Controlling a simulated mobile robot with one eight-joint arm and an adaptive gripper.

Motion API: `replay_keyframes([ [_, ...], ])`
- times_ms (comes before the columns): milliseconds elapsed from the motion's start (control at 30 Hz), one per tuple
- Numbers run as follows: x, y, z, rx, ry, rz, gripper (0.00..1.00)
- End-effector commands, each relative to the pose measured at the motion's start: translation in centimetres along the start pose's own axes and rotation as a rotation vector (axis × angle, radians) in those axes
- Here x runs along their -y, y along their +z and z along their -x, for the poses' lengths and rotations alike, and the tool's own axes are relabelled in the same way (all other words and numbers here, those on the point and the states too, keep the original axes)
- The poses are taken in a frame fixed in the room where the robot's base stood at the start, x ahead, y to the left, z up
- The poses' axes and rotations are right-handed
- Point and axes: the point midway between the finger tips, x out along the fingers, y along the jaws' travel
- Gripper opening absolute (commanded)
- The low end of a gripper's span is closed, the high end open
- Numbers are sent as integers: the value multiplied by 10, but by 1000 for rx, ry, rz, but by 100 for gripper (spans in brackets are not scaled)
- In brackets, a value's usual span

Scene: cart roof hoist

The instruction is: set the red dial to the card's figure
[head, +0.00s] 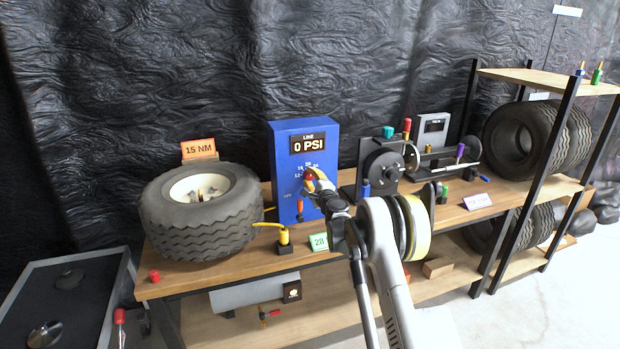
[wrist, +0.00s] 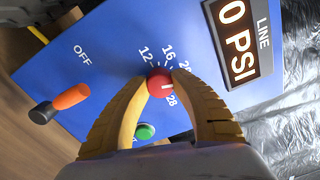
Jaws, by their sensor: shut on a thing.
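The red dial (wrist: 158,83) is on the blue box (head: 290,150), below its "LINE 0 PSI" display (head: 309,144). The figures 12, 16, 20 and 28 show around the dial in the wrist view; a finger hides the space between 20 and 28. The dial's short white mark points to the right there, towards that hidden space. My gripper (wrist: 160,88) is shut on the red dial, one yellow finger on each side. A small green card (head: 319,241) stands at the bench's front edge; its figure starts with 2, the second digit is unclear.
An orange-handled lever (wrist: 60,102) by "OFF" and a green button (wrist: 145,131) are near the dial. A tire (head: 201,215) with an orange "15 NM" card (head: 198,149) is at left.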

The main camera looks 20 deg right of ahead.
Motion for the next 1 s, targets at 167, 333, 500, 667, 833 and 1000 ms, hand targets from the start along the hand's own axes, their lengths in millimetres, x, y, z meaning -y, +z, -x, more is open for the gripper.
replay_keyframes([
  [167,1,1,0,1,0,-166,0],
  [333,1,1,0,1,0,-328,0],
  [500,2,1,0,1,0,-490,0],
  [667,2,0,0,1,0,-642,0],
  [833,2,0,0,1,0,-803,0],
  [1000,2,0,0,1,0,-957,0],
])
